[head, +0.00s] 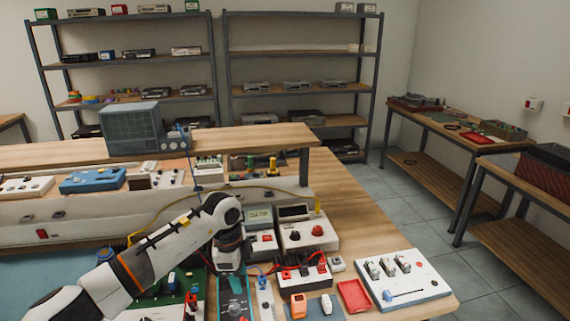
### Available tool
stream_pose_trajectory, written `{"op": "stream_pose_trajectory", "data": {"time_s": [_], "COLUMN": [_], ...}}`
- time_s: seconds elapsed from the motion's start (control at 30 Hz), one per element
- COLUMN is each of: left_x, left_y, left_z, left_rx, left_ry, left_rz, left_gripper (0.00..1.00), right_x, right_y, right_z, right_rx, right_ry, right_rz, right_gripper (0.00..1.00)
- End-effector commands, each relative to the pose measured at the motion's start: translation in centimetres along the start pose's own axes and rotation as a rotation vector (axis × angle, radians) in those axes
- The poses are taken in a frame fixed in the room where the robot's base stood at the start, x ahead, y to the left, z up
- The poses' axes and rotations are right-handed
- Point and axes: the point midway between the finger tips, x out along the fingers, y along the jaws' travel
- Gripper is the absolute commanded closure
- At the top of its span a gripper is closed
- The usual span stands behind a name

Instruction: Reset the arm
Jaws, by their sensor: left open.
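My left arm (150,258), white and dark grey with an orange band, comes in from the lower left and bends down at the wrist. My left gripper (231,268) points down over the crowded front part of the workbench, just left of a black block with red knobs (300,273). Its jaws are open; the fingertips are small and hard to separate from the devices below. I see nothing held between them. My right arm and gripper are not in view.
A white panel with switches (402,278) and a red tray (354,296) lie right of the gripper. Meters with displays (259,216) stand behind it, below a raised wooden shelf (255,137). The bench's right strip (345,205) is bare. Shelving and side tables stand beyond.

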Motion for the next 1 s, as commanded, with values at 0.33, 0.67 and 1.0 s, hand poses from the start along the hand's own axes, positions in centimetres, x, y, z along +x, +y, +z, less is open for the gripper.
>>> {"op": "stream_pose_trajectory", "data": {"time_s": [0.33, 0.67, 1.0], "left_x": [-1.3, -11.6, -3.1], "left_y": [-7.4, -6.9, -9.7], "left_z": [19.8, 17.0, -0.1], "left_rx": [0.353, -0.199, -1.143], "left_ry": [-1.024, -1.574, -1.032], "left_rz": [0.282, 0.946, 1.128], "left_gripper": [0.54, 0.54, 0.54], "right_x": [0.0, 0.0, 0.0], "right_y": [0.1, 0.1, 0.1], "right_z": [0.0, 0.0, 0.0], "right_rx": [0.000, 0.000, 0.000], "right_ry": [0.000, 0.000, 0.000], "right_rz": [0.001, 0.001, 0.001], "right_gripper": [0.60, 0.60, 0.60]}}
